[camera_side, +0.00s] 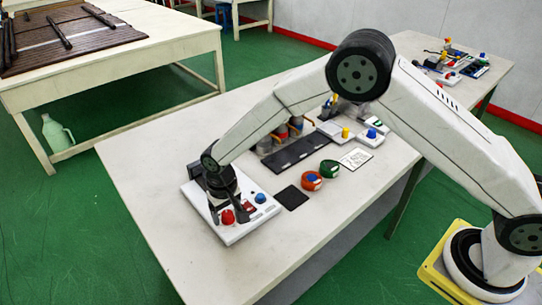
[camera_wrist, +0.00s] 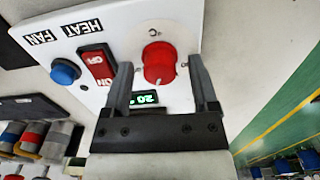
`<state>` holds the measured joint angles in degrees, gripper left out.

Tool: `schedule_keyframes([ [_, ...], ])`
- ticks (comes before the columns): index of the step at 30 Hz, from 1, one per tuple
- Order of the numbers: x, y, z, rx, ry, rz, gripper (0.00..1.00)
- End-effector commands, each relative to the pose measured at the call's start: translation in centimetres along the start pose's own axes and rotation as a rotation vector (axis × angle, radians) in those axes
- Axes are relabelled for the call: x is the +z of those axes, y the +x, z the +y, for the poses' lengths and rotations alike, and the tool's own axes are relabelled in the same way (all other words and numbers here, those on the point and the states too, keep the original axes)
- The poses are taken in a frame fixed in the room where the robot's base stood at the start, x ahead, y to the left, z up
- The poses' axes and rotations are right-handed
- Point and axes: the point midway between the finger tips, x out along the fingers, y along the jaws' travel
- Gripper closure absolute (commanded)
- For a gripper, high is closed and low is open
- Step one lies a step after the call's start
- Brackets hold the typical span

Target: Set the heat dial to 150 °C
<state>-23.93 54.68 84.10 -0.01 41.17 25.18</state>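The red heat dial (camera_wrist: 160,62) sits on the white control panel (camera_wrist: 130,22) in the wrist view. It also shows in the side view (camera_side: 228,217), below my gripper. A small lit green display (camera_wrist: 145,99) beside the dial seems to begin with 20, partly cut off by a finger. My gripper (camera_wrist: 161,66) is open, with one finger on each side of the red dial. A gap shows between the dial and each finger, so it is not gripped. I cannot tell the dial's exact setting.
A red rocker switch (camera_wrist: 97,64) and a blue knob (camera_wrist: 65,71) sit on the same panel, left of the dial. In the side view, a black square (camera_side: 291,197), an orange round container (camera_side: 312,181) and a dark tray (camera_side: 300,152) lie on the table. The near table end is clear.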

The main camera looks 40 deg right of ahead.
Motion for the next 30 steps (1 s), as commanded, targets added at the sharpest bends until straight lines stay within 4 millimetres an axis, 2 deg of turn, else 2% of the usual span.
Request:
schedule_keyframes([
  [14, 0.0, -0.5, 0.0, 0.000, -0.001, 0.000, 0.23],
  [20, 0.0, -2.4, 0.0, -0.001, -0.001, 0.002, 0.23],
  [30, 0.0, -6.6, 0.0, 0.000, 0.000, 0.001, 0.23],
])
